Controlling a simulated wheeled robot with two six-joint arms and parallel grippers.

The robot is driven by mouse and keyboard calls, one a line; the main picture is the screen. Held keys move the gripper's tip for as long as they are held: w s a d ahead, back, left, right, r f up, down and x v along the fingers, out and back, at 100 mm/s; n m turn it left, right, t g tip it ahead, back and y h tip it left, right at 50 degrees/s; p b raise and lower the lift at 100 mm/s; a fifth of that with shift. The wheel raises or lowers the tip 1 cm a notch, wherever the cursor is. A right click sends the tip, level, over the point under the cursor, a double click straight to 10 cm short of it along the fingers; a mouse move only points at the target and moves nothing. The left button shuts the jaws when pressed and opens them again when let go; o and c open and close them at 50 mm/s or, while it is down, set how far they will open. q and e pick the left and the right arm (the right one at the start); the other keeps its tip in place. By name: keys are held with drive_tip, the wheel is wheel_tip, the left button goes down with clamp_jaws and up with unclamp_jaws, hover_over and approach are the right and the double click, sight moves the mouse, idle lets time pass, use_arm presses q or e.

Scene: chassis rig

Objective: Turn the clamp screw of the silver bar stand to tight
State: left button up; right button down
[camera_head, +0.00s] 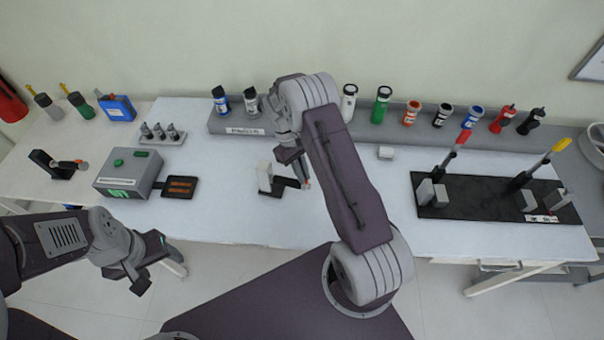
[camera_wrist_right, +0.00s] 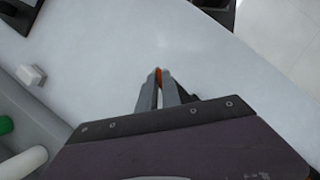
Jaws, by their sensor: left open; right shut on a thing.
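A small stand with a pale grey upright block (camera_head: 265,177) and a black base stands in the middle of the table, which I take for the silver bar stand. My right gripper (camera_head: 306,183) is low beside it, on its right side, and partly hides it. In the right wrist view my right gripper (camera_wrist_right: 159,76) is shut on a small orange-red piece (camera_wrist_right: 157,73), apparently the clamp screw. How far the screw is turned cannot be seen. My left gripper (camera_head: 138,284) is open and empty in front of the table's front edge.
Another black stand (camera_head: 44,164) with an orange-tipped bar is at the far left. A grey box (camera_head: 128,172) stands left of centre. A black board (camera_head: 470,203) with levers lies at right. Bottles line the back shelf (camera_head: 290,128). The table around the middle stand is mostly clear.

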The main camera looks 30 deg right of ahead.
drive_tip(key=m, duration=0.2)
drive_tip(key=m+y, duration=0.2)
drive_tip(key=m, duration=0.1)
drive_tip(key=shift+d+m, duration=0.25)
drive_tip(key=shift+m, duration=0.05)
drive_tip(key=m+y, duration=0.1)
drive_tip(key=m, duration=0.1)
drive_tip(key=m+y, duration=0.1)
drive_tip(key=m, duration=0.2)
drive_tip(key=shift+s+d+m+t, duration=0.15)
drive_tip(key=shift+d+m+t, duration=0.05)
drive_tip(key=shift+m+t, duration=0.1)
drive_tip(key=c, duration=1.5)
unclamp_jaws()
drive_tip(key=b+v, duration=0.1)
drive_tip(key=v, duration=0.8)
drive_tip(key=shift+s+d+r+b, duration=0.1)
drive_tip(key=shift+b, duration=0.3)
